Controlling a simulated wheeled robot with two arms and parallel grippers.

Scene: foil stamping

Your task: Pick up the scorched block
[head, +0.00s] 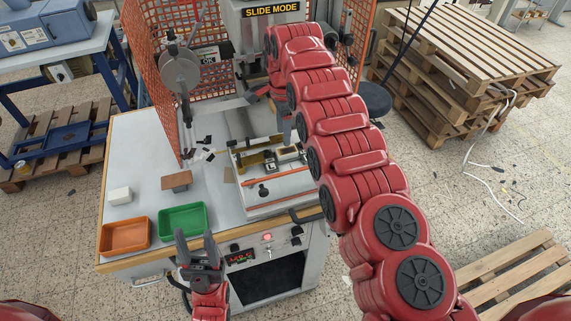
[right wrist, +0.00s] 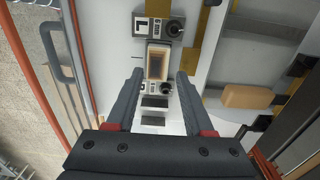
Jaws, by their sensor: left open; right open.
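The scorched block (right wrist: 158,61) shows in the right wrist view as a pale block with a dark brown, graded mark on its top. It sits in the fixture between two metal clamps, one marked L (right wrist: 157,26). My right gripper (right wrist: 160,75) is open, with its fingers on either side of the lower clamp and the block's near end, apart from the block. In the head view my right arm reaches over the fixture (head: 284,155), and the block is too small to make out there. My left gripper (head: 196,234) is open and empty at the front of the table.
An orange tray (head: 125,236) and a green tray (head: 183,220) stand at the table's front left. A white block (head: 120,195) and a brown-topped block (head: 176,181) lie behind them. An orange mesh guard (head: 165,100) stands beside the press. A red rod (head: 275,178) lies near the fixture.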

